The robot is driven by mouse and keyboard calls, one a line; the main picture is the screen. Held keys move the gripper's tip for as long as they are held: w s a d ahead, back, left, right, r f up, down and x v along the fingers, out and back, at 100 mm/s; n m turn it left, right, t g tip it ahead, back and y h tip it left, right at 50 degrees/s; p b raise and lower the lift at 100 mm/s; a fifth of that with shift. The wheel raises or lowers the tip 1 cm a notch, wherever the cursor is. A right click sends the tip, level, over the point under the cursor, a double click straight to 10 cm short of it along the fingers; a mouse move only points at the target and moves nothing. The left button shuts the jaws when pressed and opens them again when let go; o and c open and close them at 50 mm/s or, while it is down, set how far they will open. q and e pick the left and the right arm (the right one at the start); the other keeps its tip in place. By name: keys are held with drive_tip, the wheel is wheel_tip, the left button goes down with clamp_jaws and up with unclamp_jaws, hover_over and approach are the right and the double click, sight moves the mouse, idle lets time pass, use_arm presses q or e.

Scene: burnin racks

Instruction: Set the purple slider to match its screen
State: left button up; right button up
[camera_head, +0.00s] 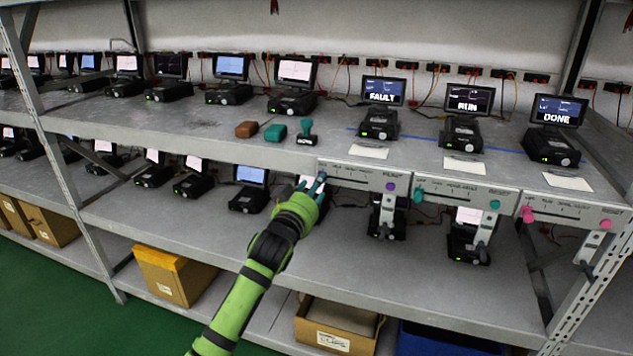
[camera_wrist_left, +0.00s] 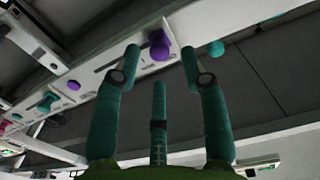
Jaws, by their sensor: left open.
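The purple slider's panel (camera_head: 350,172) is on the shelf's front edge, below the screen reading FAULT (camera_head: 383,91). In the left wrist view the purple slider knob (camera_wrist_left: 158,45) shows between the fingertips, at one end of its panel. I cannot tell whether the fingers touch it. In the head view my gripper hides this knob. A second, smaller purple knob sits at the panel's other end (camera_head: 390,186), and also shows in the wrist view (camera_wrist_left: 74,85). My left gripper (camera_head: 317,183) is open at the panel's left end; its fingers also show in the wrist view (camera_wrist_left: 161,62). My right gripper is not in view.
To the right are a panel with teal knobs (camera_head: 462,192) under the RUN screen (camera_head: 468,99) and one with pink knobs (camera_head: 565,214) under the DONE screen (camera_head: 558,111). Small teal and brown items (camera_head: 246,129) lie on the upper shelf. Boxes stand below.

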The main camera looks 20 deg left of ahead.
use_arm(q)
drive_tip(key=shift+w, duration=1.6)
clamp_jaws()
